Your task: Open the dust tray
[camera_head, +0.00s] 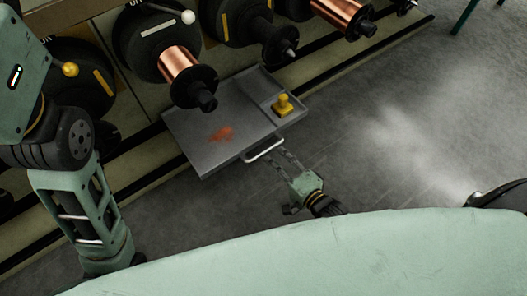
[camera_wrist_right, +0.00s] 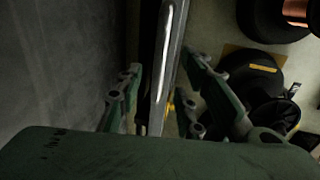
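The dust tray (camera_head: 190,112) is a flat grey metal tray standing out from the base of the spool rack, with a patch of reddish dust on it. Its pale bar handle (camera_head: 263,149) is on the front edge; it also shows as a bright bar in the right wrist view (camera_wrist_right: 168,50). My right gripper (camera_head: 277,158) is at the handle. In the right wrist view its fingers (camera_wrist_right: 163,75) are spread, one on each side of the handle and tray edge, with gaps visible. Contact cannot be told. My left arm is at the left; its gripper is out of view.
A yellow knobbed object (camera_head: 283,104) sits in the tray's right-hand compartment. Copper spools (camera_head: 178,64) on black flanges overhang the tray's back. A low rail (camera_head: 330,72) runs along the rack. The grey floor (camera_head: 400,120) to the right is open, with a pale hazy patch.

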